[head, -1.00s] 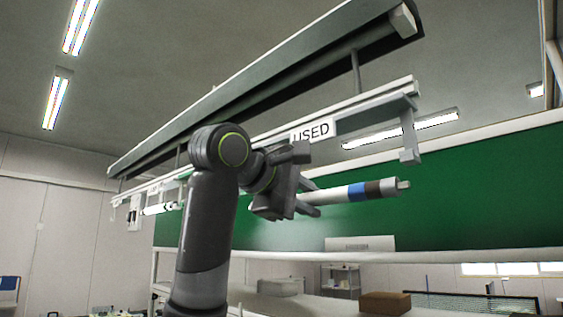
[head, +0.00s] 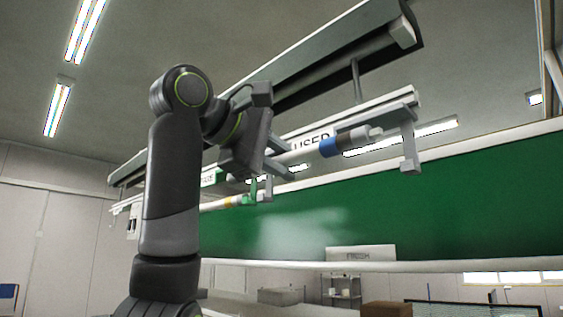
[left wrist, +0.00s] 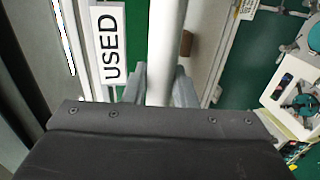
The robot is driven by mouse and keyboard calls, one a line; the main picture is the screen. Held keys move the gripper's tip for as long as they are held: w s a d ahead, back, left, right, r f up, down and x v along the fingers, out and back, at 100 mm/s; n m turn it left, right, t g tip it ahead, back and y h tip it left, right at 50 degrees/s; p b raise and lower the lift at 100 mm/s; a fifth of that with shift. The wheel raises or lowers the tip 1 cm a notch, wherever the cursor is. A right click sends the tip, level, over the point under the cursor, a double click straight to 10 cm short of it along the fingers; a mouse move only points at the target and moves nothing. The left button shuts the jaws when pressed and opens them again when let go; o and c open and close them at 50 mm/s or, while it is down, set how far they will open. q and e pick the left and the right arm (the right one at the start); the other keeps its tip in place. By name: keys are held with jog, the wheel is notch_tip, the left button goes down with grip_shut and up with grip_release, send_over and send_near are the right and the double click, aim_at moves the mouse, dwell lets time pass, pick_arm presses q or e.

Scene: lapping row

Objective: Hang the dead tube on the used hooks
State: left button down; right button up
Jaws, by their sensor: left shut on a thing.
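The dead tube is a white tube (head: 303,155) with a blue band and a dark band near its right end. My left gripper (head: 282,160) is shut on it and holds it up, tilted slightly, in front of the rail with the USED label (head: 312,143). In the left wrist view the tube (left wrist: 166,50) runs between the fingers, beside the USED label (left wrist: 108,45). A grey hook (head: 410,150) hangs from the rail's right end, beyond the tube's banded end. The tube's left end is hidden behind my gripper and arm. My right gripper is not in view.
A long dark lamp housing (head: 330,62) is above the rail.

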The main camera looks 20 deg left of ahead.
pick_arm(q)
jog(key=p+x, duration=0.1)
jog(key=x, duration=0.9)
jog(key=shift+r, duration=0.35)
dwell(0.6)
dwell(0.8)
jog(key=shift+f, duration=0.15)
dwell(0.4)
jog(key=c, duration=1.1)
grip_release()
